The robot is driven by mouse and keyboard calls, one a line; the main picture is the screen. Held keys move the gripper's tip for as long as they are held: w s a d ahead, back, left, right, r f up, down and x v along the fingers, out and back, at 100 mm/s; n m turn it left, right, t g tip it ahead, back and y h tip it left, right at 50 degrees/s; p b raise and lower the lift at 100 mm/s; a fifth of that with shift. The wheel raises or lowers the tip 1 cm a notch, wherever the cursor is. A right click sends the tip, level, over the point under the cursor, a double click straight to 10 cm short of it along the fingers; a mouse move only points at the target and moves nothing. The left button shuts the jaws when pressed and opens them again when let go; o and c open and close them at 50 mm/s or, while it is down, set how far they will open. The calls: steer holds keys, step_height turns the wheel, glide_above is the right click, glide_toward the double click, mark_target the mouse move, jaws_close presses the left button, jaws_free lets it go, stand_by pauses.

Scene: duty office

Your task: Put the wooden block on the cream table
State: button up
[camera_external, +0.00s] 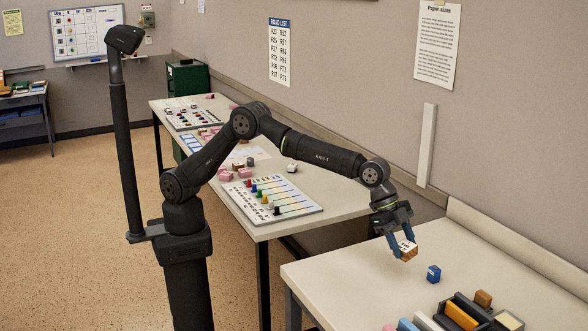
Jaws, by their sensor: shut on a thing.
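My gripper (403,246) is shut on a small wooden block (409,251) with a pale, marked face and brown sides. It holds the block in the air over the near left part of the right-hand cream table (345,272). The fingers cover part of the block. A second pale-topped table (340,205) stands behind and to the left, beyond a gap.
A dark tray (463,311) and a brown block (483,298) are nearer the front right. The left table carries a board with coloured pegs (303,207) and several small pink blocks.

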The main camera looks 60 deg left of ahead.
steer(key=w+a+f+n+t+y, duration=0.1)
steer(key=w+a+n, duration=0.3)
steer(key=w+a, duration=0.75)
steer(key=w+a+f+n+t+y, duration=0.1)
steer(key=w+a+f+n+t, duration=0.15)
steer(key=w+a, duration=0.9)
steer(key=w+a+f+n+y, duration=0.1)
steer(key=w+a+n+y, duration=0.15)
steer(key=a, duration=1.25)
steer(key=w+a+n+y, duration=0.15)
steer(key=a+n, duration=0.25)
steer(key=a, duration=1)
steer(key=n+g+y, duration=0.2)
steer(key=n+y, duration=0.2)
steer(key=n, duration=0.8)
glide_above(264, 171)
steer(key=s+d, duration=0.2)
steer(key=shift+t, duration=0.25)
step_height(264, 171, down, 11)
steer(key=shift+w+a+f, duration=0.1)
steer(key=shift+w+a, duration=0.05)
steer(key=shift+f, duration=2)
steer(key=shift+f, duration=0.1)
